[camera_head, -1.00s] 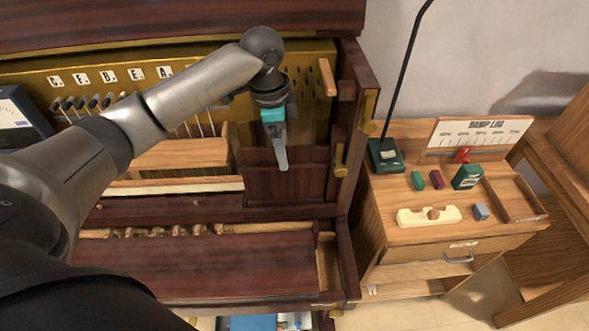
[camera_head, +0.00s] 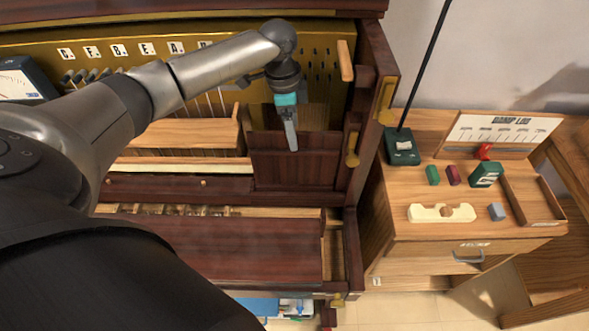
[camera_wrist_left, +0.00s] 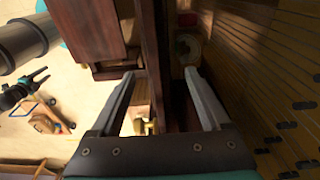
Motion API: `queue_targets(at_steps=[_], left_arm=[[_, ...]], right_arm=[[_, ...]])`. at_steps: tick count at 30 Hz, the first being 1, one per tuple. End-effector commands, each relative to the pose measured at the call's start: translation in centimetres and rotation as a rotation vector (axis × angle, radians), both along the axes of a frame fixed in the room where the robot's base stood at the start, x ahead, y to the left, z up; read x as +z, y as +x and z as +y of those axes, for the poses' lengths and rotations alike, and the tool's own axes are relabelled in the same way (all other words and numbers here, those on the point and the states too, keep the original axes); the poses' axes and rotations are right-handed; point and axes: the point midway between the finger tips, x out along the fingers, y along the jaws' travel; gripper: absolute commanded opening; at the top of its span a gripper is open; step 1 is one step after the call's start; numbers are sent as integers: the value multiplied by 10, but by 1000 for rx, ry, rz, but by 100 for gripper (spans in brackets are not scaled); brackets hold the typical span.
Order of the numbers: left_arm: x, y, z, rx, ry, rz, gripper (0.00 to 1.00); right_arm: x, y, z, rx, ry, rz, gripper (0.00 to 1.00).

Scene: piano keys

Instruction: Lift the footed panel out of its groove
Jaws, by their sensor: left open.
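A dark red-brown wooden panel (camera_head: 315,168) stands upright in the piano front, right of the light wooden block; I take it as the footed panel. Its foot and the groove are hidden from me. My left gripper (camera_head: 292,146) points down at the panel's upper edge, its fingertips overlapping the panel in the head view. In the left wrist view the two fingers (camera_wrist_left: 160,76) are wide apart, with a dark upright wooden edge (camera_wrist_left: 160,45) running between them. I cannot tell whether either finger touches it.
The piano's dark side post (camera_head: 376,140) stands close on the right. A light wooden block (camera_head: 175,138) is on the left, with the gold pin plate (camera_head: 325,70) behind. A small cabinet (camera_head: 420,222) with small coloured blocks stands further right.

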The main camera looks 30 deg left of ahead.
Motion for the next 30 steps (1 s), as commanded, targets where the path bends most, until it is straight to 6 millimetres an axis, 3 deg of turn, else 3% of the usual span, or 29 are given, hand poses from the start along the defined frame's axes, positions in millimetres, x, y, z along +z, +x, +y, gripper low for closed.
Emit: queue_targets(at_steps=[9, 19, 30], left_arm=[[-44, -1, -8, -1, -1, 3, 80], [-50, -1, -9, -2, 0, 1, 80], [-50, -1, -9, -1, 0, 1, 38]], right_arm=[[-2, 3, 0, 0, 1, -4, 50], [-2, 4, 0, 0, 1, -6, 50], [-2, 4, 1, -1, 2, -7, 50]])
